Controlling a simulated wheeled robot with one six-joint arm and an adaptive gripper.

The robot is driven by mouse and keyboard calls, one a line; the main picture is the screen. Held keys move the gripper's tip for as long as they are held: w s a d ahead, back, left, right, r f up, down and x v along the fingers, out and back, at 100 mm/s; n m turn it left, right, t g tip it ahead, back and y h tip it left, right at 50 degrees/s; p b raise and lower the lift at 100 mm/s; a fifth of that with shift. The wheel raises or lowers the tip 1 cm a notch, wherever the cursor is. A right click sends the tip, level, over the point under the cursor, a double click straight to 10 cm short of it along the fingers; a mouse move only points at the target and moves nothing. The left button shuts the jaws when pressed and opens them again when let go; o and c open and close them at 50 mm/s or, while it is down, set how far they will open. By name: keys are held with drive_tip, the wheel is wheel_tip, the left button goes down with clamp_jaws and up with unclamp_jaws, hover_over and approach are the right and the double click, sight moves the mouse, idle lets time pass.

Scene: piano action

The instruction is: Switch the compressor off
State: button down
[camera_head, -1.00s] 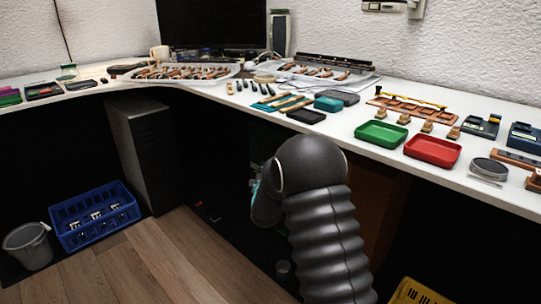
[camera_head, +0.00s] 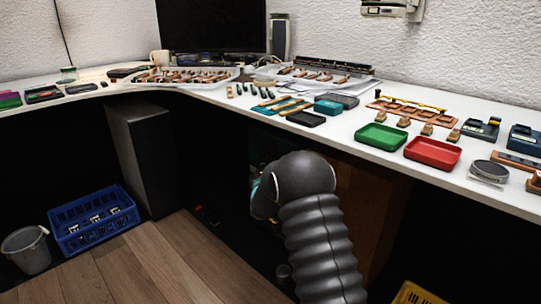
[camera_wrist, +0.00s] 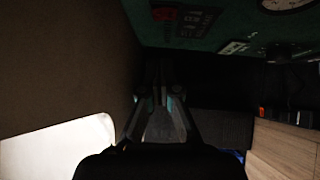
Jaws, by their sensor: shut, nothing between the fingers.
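In the wrist view a dark green surface (camera_wrist: 135,12), which looks like the compressor's body, spans the top. It carries a dark panel (camera_wrist: 197,22) with a small red part (camera_wrist: 163,14) beside it, and a round white-faced gauge (camera_wrist: 285,3) cut by the top edge. I cannot tell which part is the switch or how it is set. My gripper (camera_wrist: 158,72) is shut and empty, pointing into the dark space below the panel; contact cannot be made out.
A brown wooden side (camera_wrist: 60,60) stands close on the left in the wrist view. In the head view the desk (camera_head: 345,150) lies above, crowded with trays and parts.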

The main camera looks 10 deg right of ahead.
sight(271, 148)
drive_tip(key=shift+w+d+r, duration=0.15)
drive_tip(key=shift+w+d, duration=0.5)
drive_tip(key=shift+w, duration=0.4)
drive_tip(key=shift+w+d+r, duration=0.15)
drive_tip(key=shift+w+d, duration=0.5)
drive_tip(key=shift+w, duration=0.35)
drive_tip(key=shift+w+d+r, duration=0.15)
drive_tip(key=shift+w+d, duration=0.5)
drive_tip(key=shift+w, duration=0.4)
